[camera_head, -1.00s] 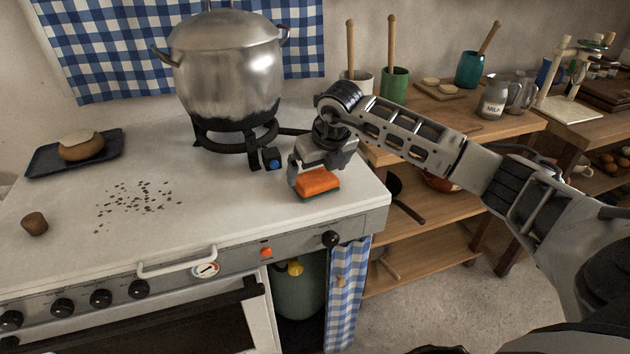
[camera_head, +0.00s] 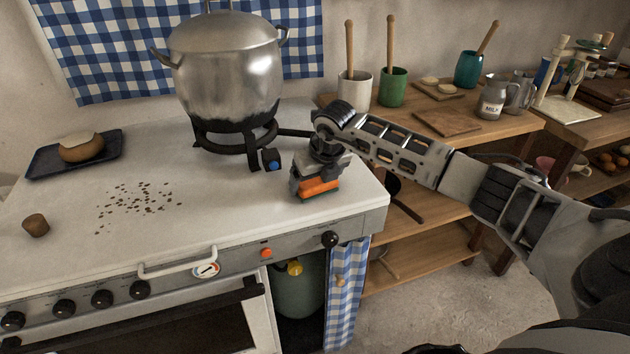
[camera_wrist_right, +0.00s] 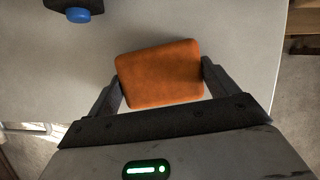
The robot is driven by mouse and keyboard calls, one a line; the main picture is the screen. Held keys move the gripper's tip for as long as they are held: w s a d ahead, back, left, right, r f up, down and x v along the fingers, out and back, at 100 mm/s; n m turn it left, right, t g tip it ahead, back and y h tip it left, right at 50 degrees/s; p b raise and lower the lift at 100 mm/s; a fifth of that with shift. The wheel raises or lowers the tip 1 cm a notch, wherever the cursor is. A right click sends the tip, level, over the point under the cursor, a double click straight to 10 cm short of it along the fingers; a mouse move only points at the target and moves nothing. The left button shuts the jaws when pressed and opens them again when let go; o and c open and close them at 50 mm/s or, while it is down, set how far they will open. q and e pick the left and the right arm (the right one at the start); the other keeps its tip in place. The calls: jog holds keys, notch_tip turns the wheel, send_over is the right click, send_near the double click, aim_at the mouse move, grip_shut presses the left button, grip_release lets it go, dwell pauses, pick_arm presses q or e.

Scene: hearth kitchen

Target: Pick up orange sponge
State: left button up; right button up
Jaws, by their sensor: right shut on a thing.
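The orange sponge (camera_head: 320,185) with a dark green underside is at the right front corner of the white stove top (camera_head: 225,205). My right gripper (camera_head: 317,190) is over it with its fingers down on both sides. In the right wrist view the sponge (camera_wrist_right: 162,74) lies slightly turned between the two fingers of my right gripper (camera_wrist_right: 163,85), which is shut on it. The sponge appears to be at the stove surface; I cannot tell whether it is lifted. My left gripper is not in view.
A large metal pot (camera_head: 228,75) stands on a black burner (camera_head: 235,140) with a blue-ended knob close behind the gripper. Dark crumbs (camera_head: 138,203) and a small brown lump (camera_head: 36,225) lie to the left. A wooden shelf (camera_head: 440,120) stands to the right.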

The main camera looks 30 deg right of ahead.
jog(key=shift+r, duration=0.6)
jog(key=s+a+r+b, duration=0.3)
jog(key=s+a+r, duration=0.5)
jog(key=s+r, duration=0.3)
jog(key=shift+s+r, duration=0.2)
jog(key=shift+r, duration=0.2)
jog(key=shift+a, duration=0.1)
